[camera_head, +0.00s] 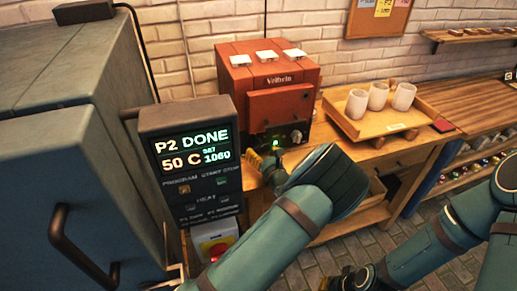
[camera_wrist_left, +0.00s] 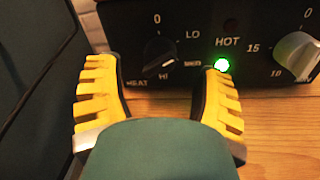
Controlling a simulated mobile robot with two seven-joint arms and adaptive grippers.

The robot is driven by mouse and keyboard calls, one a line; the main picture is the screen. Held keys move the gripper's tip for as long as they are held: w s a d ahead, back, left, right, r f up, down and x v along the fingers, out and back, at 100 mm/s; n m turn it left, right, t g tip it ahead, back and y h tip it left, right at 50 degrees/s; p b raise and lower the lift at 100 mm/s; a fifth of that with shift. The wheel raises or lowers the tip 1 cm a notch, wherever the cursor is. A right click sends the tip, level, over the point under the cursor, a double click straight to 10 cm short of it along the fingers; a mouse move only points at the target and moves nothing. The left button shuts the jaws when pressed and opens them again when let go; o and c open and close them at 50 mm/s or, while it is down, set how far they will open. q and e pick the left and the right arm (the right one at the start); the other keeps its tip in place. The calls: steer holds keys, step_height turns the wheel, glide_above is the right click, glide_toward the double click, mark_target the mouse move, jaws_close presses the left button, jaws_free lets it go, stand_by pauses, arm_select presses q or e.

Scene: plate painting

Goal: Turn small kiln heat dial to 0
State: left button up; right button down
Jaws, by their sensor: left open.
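The small red kiln (camera_head: 268,75) stands on the wooden bench against the brick wall, its door shut. Its black control panel fills the top of the left wrist view. The black heat dial (camera_wrist_left: 160,57) has 0 above it and LO, HI and HEAT marked around it; I cannot tell its setting for certain. My left gripper (camera_head: 262,163) is in front of the panel. In the left wrist view its yellow fingers (camera_wrist_left: 159,100) are open, one on each side below the dial, with nothing between them. My right gripper (camera_head: 352,278) is low at the bottom, dark and partly cut off.
A green lamp (camera_wrist_left: 222,65) glows beside the right finger. A silver dial (camera_wrist_left: 298,57) sits further right. The large kiln's control box (camera_head: 190,150) reads P2 DONE, close left of my left arm. A wooden tray (camera_head: 405,127) with white cups stands right of the small kiln.

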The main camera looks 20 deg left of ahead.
mark_target(257, 145)
arm_select(q)
steer(key=shift+x, duration=1.45)
